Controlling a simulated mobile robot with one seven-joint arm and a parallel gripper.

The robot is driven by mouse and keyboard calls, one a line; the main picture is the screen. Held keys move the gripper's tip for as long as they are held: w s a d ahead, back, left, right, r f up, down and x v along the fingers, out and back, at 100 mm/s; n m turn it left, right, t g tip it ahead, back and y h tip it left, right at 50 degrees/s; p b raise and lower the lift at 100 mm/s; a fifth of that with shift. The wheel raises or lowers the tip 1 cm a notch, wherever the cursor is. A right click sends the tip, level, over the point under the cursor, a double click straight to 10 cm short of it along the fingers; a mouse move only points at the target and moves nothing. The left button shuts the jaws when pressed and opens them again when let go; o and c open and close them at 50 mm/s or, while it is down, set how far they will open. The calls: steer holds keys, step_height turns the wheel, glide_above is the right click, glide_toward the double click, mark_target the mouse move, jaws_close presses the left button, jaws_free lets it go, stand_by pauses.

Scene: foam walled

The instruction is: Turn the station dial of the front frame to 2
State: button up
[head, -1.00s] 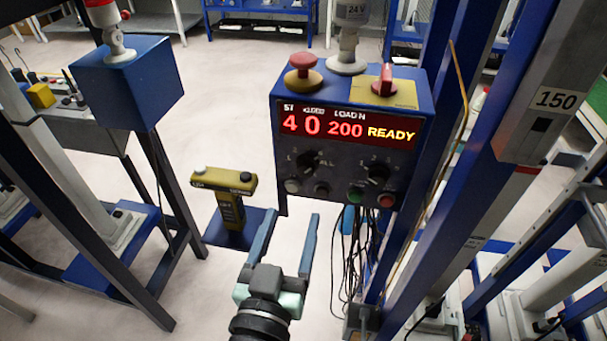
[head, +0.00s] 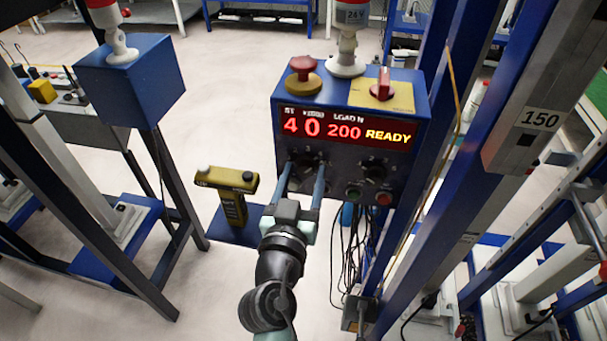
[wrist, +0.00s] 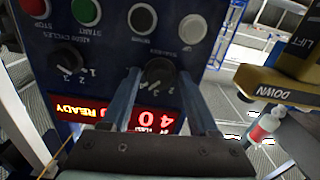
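The front frame's blue control box (head: 283,112) carries a dark panel with two black dials. The station dial (head: 306,160) is the left one in the head view. In the wrist view, where the panel appears upside down, the station dial (wrist: 159,72) lies between my fingertips. My gripper (head: 304,172) is open, one finger on each side of this dial; I cannot tell whether they touch it. The red display (head: 345,128) reads ST 4, 0, load 200, READY. The dial's pointer and scale are partly hidden by my fingers.
The cycles dial (head: 374,170) sits right of the station dial, with several push buttons below. A red mushroom button (head: 302,65) and a red switch (head: 383,82) top the box. A yellow pendant (head: 229,180) stands left of my gripper. Blue posts rise at right.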

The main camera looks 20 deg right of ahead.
jaws_close()
steer(key=shift+n, duration=0.3)
steer(key=n, duration=0.3)
steer(key=shift+n, duration=0.3)
steer(key=n, duration=0.3)
steer(key=shift+n, duration=0.4)
steer(key=n+p, duration=0.1)
steer(key=n, duration=0.3)
steer(key=shift+r+p, duration=0.1)
steer(key=shift+p, duration=0.2)
steer(key=shift+n+p, duration=0.5)
steer(key=shift+n, duration=1.3)
